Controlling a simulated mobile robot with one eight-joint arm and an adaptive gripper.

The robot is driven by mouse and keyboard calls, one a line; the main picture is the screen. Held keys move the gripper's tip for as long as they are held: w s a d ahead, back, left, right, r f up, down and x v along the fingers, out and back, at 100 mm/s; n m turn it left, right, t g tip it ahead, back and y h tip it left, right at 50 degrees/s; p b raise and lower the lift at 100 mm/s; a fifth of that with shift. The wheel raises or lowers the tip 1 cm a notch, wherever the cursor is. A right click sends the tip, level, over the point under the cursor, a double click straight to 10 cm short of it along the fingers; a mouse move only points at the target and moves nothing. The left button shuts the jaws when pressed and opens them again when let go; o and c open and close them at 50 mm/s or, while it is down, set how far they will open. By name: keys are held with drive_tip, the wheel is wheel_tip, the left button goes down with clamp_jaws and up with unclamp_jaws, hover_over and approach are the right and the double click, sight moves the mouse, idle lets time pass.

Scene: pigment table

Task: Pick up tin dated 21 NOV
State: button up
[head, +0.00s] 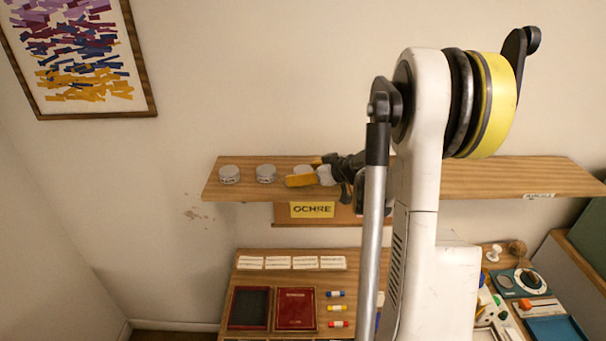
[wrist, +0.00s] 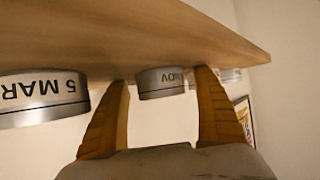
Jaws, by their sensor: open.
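A small round grey tin (wrist: 162,82) stands on the wooden shelf, which shows upside down in the wrist view. My gripper (wrist: 165,76) is open, with one yellow finger on each side of this tin and a visible gap on both sides. In the head view my gripper (head: 304,172) is at the shelf, its fingers around a pale tin (head: 303,169) that they partly hide. Another tin (wrist: 42,98), marked "5 MAR", is close by at the left of the wrist view.
Two more tins (head: 229,174) (head: 266,173) stand to the left on the shelf (head: 460,177). An "OCHRE" sign (head: 312,210) hangs below it. The shelf's right part looks mostly clear, though my arm hides some. A lower table (head: 260,276) holds cards and trays.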

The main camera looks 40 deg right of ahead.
drive_tip(key=shift+s, duration=0.15)
drive_tip(key=c, duration=1.3)
drive_tip(key=shift+r, duration=0.15)
